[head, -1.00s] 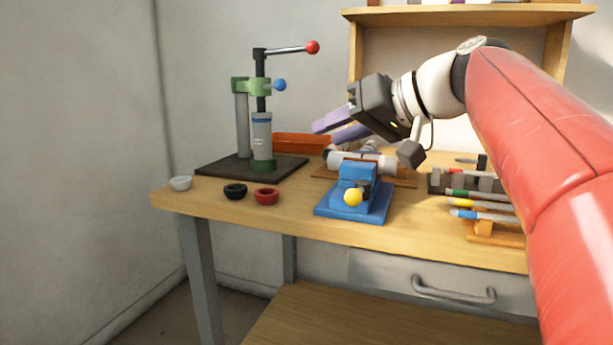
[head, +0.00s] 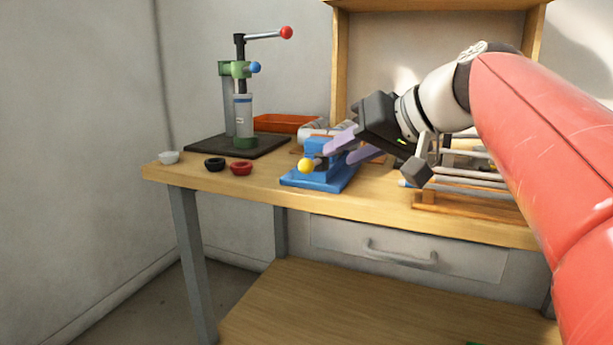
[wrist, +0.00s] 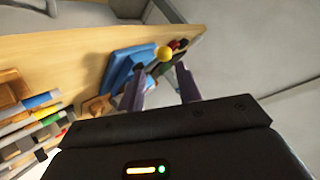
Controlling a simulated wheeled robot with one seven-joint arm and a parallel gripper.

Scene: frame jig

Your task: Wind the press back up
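The press (head: 229,105) stands at the back left of the bench, upright, with a grey column and green head. Its red-knobbed lever (head: 262,36) points right at the top of the black shaft. A blue knob (head: 255,67) sits on the head's right side. A pale cylinder (head: 243,108) stands under the shaft in a green holder; the shaft appears to reach its top. My gripper (head: 340,152) is open and empty, its purple fingers in front of or above the blue fixture, well right of the press. The wrist view shows the fingers apart (wrist: 160,70).
The blue fixture (head: 318,180) with a yellow knob (head: 306,166) sits mid-bench. An orange tray (head: 287,122) is behind. A rack of pens (head: 465,205) stands right.

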